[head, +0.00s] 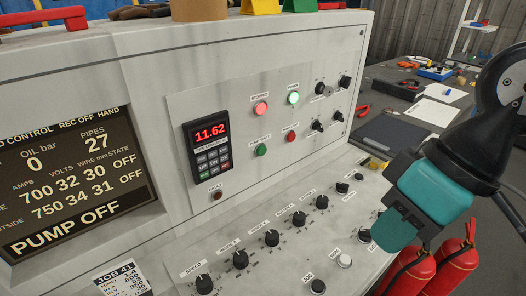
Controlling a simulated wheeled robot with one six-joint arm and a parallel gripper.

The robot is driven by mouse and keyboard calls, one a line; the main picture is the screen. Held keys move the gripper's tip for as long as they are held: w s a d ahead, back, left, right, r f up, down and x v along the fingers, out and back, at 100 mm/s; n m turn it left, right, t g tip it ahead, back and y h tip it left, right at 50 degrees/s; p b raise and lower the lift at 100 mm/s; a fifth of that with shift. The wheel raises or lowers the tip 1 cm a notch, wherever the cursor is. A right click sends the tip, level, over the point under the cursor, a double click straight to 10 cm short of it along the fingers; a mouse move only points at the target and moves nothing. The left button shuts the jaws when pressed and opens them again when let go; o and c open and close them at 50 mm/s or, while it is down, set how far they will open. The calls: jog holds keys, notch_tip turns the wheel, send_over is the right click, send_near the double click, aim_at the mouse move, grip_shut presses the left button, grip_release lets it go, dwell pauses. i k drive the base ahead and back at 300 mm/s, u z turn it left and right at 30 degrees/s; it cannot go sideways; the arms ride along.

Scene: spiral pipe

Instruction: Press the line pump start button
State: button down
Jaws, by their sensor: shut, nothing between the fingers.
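The slanted grey control panel carries a green button (261,150) and a red button (291,137), side by side below two lit lamps. One lamp glows red (260,109) and the other pale green (293,98). The small labels are too blurred to read, so I cannot tell which button is the line pump start. The screen (75,175) reads PUMP OFF. My gripper (392,232), teal and black, is shut and empty at the right, in front of the panel's right end and apart from the buttons in the picture.
A keypad (207,146) showing 11.62 is left of the buttons. A row of black knobs (271,238) lines the lower desk. Red fire extinguishers (452,265) stand below my gripper. A bench (385,103) with tools and papers lies behind at right.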

aim_at(261, 150)
jog(key=z, duration=0.55)
jog(key=k, duration=1.3)
jog(key=u, duration=0.3)
jog(key=i, duration=0.85)
jog(key=u, duration=1.15)
jog(key=i, duration=0.3)
jog(key=u, duration=0.2)
